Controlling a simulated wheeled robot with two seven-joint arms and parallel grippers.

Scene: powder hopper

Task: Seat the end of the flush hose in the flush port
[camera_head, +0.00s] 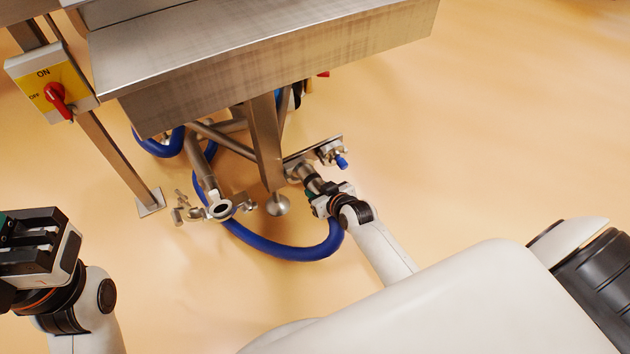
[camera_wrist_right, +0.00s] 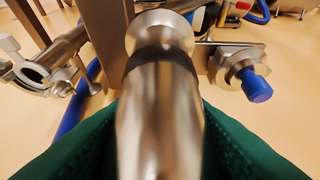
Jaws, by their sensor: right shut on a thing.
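My right gripper (camera_head: 322,199) is shut on the metal end of the flush hose (camera_wrist_right: 160,110), beneath the hopper. In the right wrist view, the green finger pads sit on both sides of this tube, and a flared rim shows at its far end. The blue hose (camera_head: 285,249) loops from below the gripper back to the left. An open round pipe mouth with a clamp (camera_head: 220,208), possibly the flush port, is to the left; it also shows in the right wrist view (camera_wrist_right: 32,74), apart from the held end. My left gripper (camera_head: 35,240) is empty at the far left; its jaw gap is unclear.
The steel hopper body (camera_head: 260,60) hangs above the work area, with a leg behind the held end. A bracket with a blue-tipped fitting (camera_head: 341,162) is just right of the held end. A switch box (camera_head: 50,82) is at upper left. Open floor lies to the right.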

